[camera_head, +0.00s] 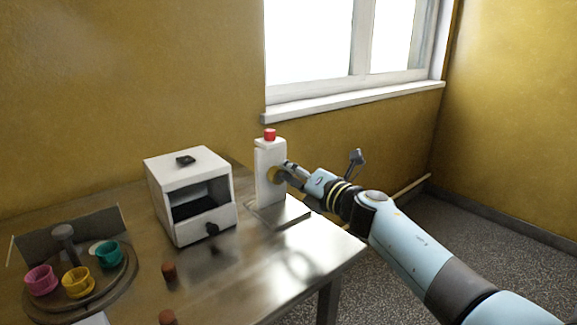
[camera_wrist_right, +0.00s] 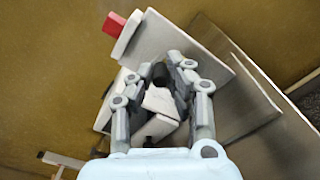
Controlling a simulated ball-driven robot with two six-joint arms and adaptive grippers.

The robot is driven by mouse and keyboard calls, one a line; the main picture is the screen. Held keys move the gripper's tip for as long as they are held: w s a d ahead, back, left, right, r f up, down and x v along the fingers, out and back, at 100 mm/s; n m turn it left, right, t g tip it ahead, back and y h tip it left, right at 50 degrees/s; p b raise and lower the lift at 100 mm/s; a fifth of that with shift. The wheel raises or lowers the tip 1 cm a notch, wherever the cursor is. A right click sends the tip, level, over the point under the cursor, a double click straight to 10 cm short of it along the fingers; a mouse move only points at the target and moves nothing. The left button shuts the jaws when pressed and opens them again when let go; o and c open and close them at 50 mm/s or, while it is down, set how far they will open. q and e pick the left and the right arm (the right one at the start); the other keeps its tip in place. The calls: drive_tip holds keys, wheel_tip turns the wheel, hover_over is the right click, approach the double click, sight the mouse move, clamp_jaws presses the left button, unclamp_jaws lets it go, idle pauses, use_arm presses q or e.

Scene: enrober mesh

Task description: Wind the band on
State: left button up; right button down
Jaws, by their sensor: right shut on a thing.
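A white post (camera_head: 270,183) with a red button (camera_head: 269,134) on top stands on a metal base plate (camera_head: 284,216). A small brassy round knob (camera_head: 273,175) shows at its side. My right gripper (camera_head: 284,175) is at this knob, shut on it. In the right wrist view my gripper (camera_wrist_right: 158,82) has its fingers around a dark, short cylinder and a pale block; the post's red button (camera_wrist_right: 114,24) shows upper left. A white box (camera_head: 190,195) with an open front and dark interior stands left of the post. I cannot make out the band. My left gripper is not in view.
A black knob (camera_head: 211,229) is on the box's lower front. A round tray (camera_head: 124,275) at the left holds pink (camera_head: 41,280), yellow (camera_head: 77,282) and teal (camera_head: 108,253) cups. Small brown pieces (camera_head: 169,272) lie in front. The metal table (camera_head: 262,268) is clear at its front right.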

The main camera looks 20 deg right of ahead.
drive_tip(key=m+p, duration=0.1)
drive_tip(key=m, duration=0.2)
drive_tip(key=d+f+m+p, duration=0.1)
drive_tip(key=m, duration=0.3)
drive_tip(key=d+m+p, duration=0.1)
drive_tip(key=m, duration=0.3)
drive_tip(key=shift+w+f+p, duration=0.3)
drive_tip(key=shift+d+f+m, duration=0.1)
drive_tip(key=shift+f+m, duration=0.1)
drive_tip(key=shift+m, duration=0.5)
drive_tip(key=shift+d+f+m, duration=0.1)
drive_tip(key=shift+f+m, duration=0.1)
drive_tip(key=shift+m, duration=0.5)
drive_tip(key=shift+p, duration=0.3)
drive_tip(key=c, duration=1.3)
unclamp_jaws()
